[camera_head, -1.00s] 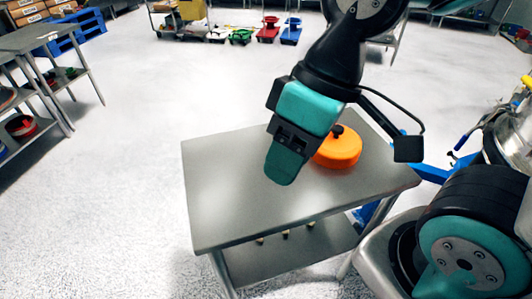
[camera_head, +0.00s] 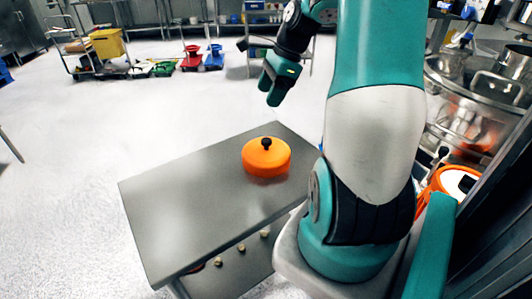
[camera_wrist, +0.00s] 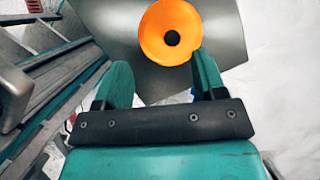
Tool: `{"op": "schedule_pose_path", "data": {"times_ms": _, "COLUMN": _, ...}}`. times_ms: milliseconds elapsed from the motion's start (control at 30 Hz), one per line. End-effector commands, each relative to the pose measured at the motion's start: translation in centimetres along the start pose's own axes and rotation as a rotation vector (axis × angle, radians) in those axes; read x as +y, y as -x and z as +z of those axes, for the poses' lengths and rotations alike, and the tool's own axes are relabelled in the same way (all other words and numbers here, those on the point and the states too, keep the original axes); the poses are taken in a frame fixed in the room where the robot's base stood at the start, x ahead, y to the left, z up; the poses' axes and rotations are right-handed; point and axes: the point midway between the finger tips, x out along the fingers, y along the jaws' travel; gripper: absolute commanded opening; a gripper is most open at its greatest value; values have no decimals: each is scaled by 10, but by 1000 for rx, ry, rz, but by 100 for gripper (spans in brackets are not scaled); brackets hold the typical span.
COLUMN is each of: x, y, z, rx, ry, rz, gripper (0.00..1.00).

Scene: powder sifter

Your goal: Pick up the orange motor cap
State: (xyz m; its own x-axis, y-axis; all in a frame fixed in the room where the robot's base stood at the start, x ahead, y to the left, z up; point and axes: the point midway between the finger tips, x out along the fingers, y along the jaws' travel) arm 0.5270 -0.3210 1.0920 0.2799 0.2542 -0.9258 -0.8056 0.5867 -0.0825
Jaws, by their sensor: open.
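The orange motor cap (camera_head: 267,159) is a round, low orange piece with a black knob on top. It rests on the metal table (camera_head: 170,210), near its far right end. In the wrist view the cap (camera_wrist: 153,38) shows from above, beyond my fingertips and partly overlapped by the right finger. My gripper (camera_head: 274,88) is open and empty, up above and beyond the cap in the head view. In the wrist view the two teal fingers of my gripper (camera_wrist: 162,75) stand apart with nothing between them.
The tabletop is otherwise bare, with small items on its lower shelf (camera_head: 225,270). A steel sifter vessel (camera_head: 470,95) and an orange container (camera_head: 455,182) stand at the right. Carts with a yellow bin (camera_head: 108,43) and coloured bins stand far back.

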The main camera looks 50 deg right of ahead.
Motion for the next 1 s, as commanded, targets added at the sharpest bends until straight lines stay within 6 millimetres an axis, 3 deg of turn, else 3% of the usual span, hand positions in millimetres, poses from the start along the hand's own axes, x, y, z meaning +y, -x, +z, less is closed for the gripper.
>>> {"op": "schedule_pose_path", "data": {"times_ms": 33, "x": -4, "y": 5, "z": -21, "rx": 0, "ry": -110, "rz": -14, "gripper": 64}}
{"op": "schedule_pose_path", "data": {"times_ms": 100, "x": -8, "y": 8, "z": -40, "rx": 0, "ry": -222, "rz": -28, "gripper": 64}}
{"op": "schedule_pose_path", "data": {"times_ms": 200, "x": -9, "y": 6, "z": -54, "rx": -2, "ry": -303, "rz": -36, "gripper": 64}}
{"op": "schedule_pose_path", "data": {"times_ms": 333, "x": -10, "y": -14, "z": -56, "rx": -3, "ry": -321, "rz": -34, "gripper": 64}}
{"op": "schedule_pose_path", "data": {"times_ms": 700, "x": -12, "y": -94, "z": -55, "rx": -2, "ry": -314, "rz": -33, "gripper": 64}}
{"op": "schedule_pose_path", "data": {"times_ms": 1000, "x": -14, "y": -119, "z": -56, "rx": -1, "ry": -314, "rz": -35, "gripper": 64}}
